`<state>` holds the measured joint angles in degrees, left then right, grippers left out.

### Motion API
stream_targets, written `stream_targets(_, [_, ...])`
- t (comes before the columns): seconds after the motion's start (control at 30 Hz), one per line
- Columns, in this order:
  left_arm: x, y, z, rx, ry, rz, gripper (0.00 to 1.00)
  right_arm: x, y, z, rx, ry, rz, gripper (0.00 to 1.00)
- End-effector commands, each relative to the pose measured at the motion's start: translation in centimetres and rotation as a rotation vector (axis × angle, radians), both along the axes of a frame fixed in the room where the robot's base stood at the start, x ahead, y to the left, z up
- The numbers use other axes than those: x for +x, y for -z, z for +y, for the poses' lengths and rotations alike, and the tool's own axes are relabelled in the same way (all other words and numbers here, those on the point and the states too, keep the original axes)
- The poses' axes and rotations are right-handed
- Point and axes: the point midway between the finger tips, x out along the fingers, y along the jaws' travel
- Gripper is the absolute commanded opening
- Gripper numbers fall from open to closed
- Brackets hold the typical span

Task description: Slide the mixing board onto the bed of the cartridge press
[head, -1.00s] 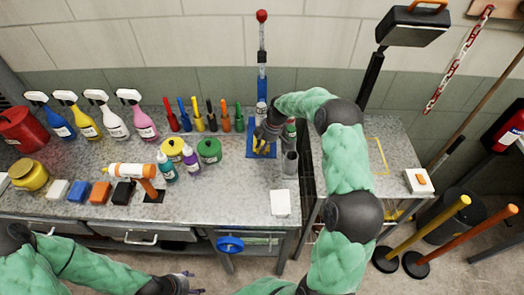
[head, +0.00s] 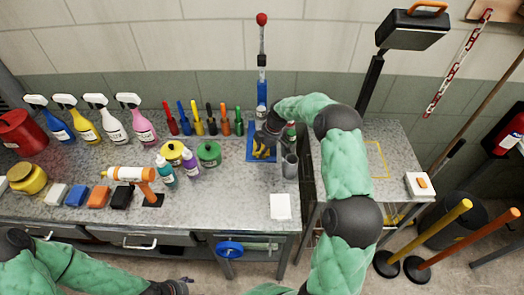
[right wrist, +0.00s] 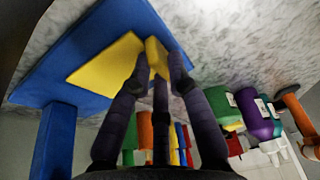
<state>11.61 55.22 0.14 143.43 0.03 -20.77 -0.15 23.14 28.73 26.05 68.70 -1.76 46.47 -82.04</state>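The cartridge press has a blue upright with a red-tipped lever (head: 262,20) and a flat blue bed (right wrist: 60,62) on the bench. A flat yellow piece, which looks like the mixing board (right wrist: 103,60), lies over the blue bed in the right wrist view. A raised yellow block (right wrist: 156,54) stands at its edge, between my fingers. My right gripper (head: 266,148) is over the bed with its fingers closed around this block; the fingers also show in the right wrist view (right wrist: 160,80). My left gripper (head: 180,287) is partly cut off at the bottom edge.
A white square (head: 280,206) lies in front. Bottles, jars and coloured tubes (head: 211,118) fill the left side. A side table with a yellow outline (head: 377,158) stands right.

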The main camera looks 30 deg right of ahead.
Motion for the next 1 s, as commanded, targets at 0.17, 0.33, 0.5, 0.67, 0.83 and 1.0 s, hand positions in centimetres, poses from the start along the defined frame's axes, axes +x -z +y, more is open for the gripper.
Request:
stream_targets(0.17, [0.0,0.0,0.0,0.0,0.0,0.0,0.63,0.0,0.0,0.0,0.0,0.0,0.0,0.46])
stream_targets(0.33, [0.0,0.0,0.0,0.0,0.0,0.0,0.63,0.0,0.0,0.0,0.001,0.0,0.001,0.46])
stream_targets(0.5, [0.0,0.0,0.0,0.0,0.0,0.0,0.63,-0.1,-0.4,-0.1,0.0,0.0,0.0,0.46])
stream_targets(0.67, [0.0,0.0,0.0,0.0,0.0,0.0,0.63,-0.3,-2.3,-0.7,-0.002,0.001,-0.002,0.46])
stream_targets(0.83, [0.0,0.0,0.0,0.0,0.0,0.0,0.63,-0.8,-5.7,-1.5,-0.003,0.001,-0.004,0.46])
stream_targets(1.0, [0.0,0.0,0.0,0.0,0.0,0.0,0.63,-1.3,-8.7,-2.3,-0.002,0.001,-0.002,0.46])
